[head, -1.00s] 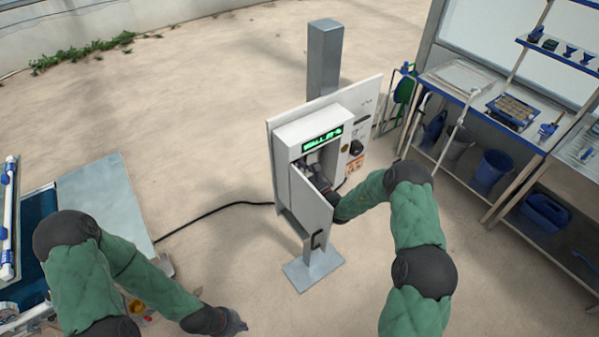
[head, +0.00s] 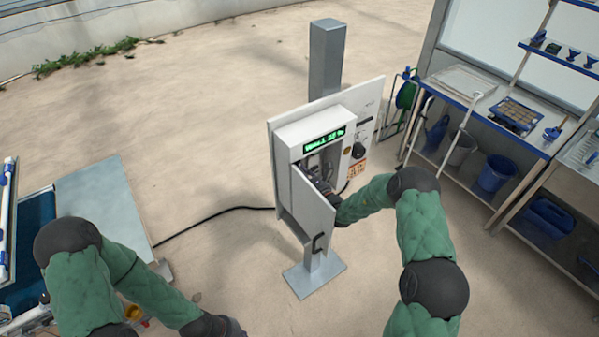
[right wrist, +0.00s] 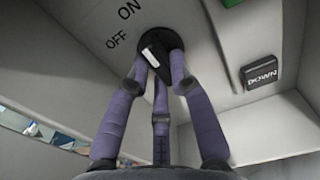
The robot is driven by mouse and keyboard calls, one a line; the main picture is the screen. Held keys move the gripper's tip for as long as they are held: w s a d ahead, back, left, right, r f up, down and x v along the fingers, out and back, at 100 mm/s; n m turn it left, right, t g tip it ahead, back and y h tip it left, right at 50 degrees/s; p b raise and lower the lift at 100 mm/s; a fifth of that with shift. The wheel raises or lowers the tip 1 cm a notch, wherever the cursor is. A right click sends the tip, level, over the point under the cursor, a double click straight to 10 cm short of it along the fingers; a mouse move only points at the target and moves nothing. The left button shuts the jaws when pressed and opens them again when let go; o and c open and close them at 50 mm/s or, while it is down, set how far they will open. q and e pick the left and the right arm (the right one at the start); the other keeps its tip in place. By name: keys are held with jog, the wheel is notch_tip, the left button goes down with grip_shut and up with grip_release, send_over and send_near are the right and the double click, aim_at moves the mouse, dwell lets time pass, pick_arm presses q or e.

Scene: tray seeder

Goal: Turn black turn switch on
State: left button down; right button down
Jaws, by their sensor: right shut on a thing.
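The black turn switch (right wrist: 153,50) is on the light grey panel in the right wrist view, with a white mark on its face and the words ON and OFF beside it. My right gripper (right wrist: 160,75) is shut on it, its purple-grey fingers around the knob. Which label the mark points to is not clear. In the head view this gripper (head: 322,180) is inside the control box (head: 310,132), partly hidden by the open door (head: 312,208). My left gripper (head: 232,328) is at the bottom edge, cut off and away from the box.
A black DOWN button (right wrist: 260,73) sits to the right of the switch, and part of a green button (right wrist: 230,2) shows above. The box has a lit green display (head: 324,139) and stands on a post. A workbench (head: 470,100) is at the right. Open floor surrounds the post.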

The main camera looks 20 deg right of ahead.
dwell(0.3)
jog(key=c, duration=1.1)
grip_release()
jog(key=shift+s, duration=0.1)
jog(key=v, duration=1.2)
